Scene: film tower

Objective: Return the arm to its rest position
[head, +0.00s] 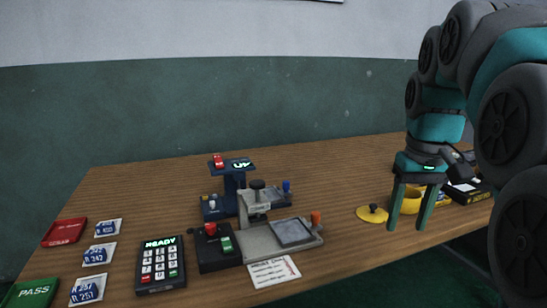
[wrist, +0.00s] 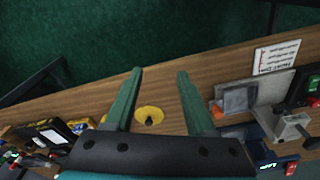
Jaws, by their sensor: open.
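My gripper (head: 411,208) hangs down over the right part of the wooden table in the head view, its two green fingers apart with nothing between them. My arm comes down from the upper right. In the wrist view my gripper (wrist: 158,78) also shows open, the fingers spread above the table's edge. A yellow disc with a dark knob (head: 372,213) lies on the table just left of the fingers in the head view. In the wrist view the yellow disc (wrist: 149,115) appears between the fingers, below them on the table.
A grey press-like device (head: 262,238), a keypad reading READY (head: 161,265), a red tray (head: 64,232), a green PASS tray (head: 32,293) and labelled packets stand left. Bare table lies behind the disc.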

